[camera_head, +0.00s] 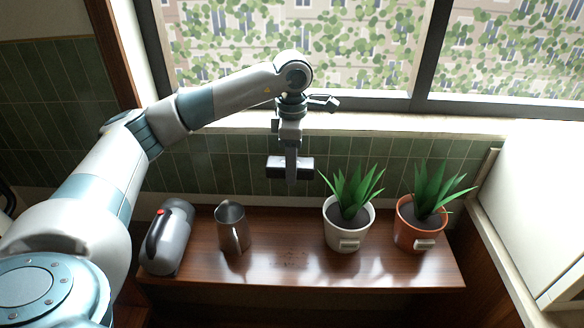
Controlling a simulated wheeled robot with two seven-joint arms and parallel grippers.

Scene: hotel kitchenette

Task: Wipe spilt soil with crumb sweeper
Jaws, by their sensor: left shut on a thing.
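My left gripper (291,172) hangs in front of the green tiled wall, above the back of the wooden shelf (383,270). It is shut on a small dark block-like thing, which looks like the crumb sweeper (275,168) and sticks out on both sides of the finger. The sweeper is held level, clear of the shelf. The spilt soil (290,262) shows as faint dark specks near the middle front of the shelf, in front of and below the gripper. My right gripper is not in view.
A grey handled appliance with a red button (172,243) and a metal pitcher (232,230) stand on the left. A white-potted plant (346,232) and a terracotta-potted plant (418,235) stand on the right. The shelf is free between pitcher and white pot. A window sill (380,122) runs behind.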

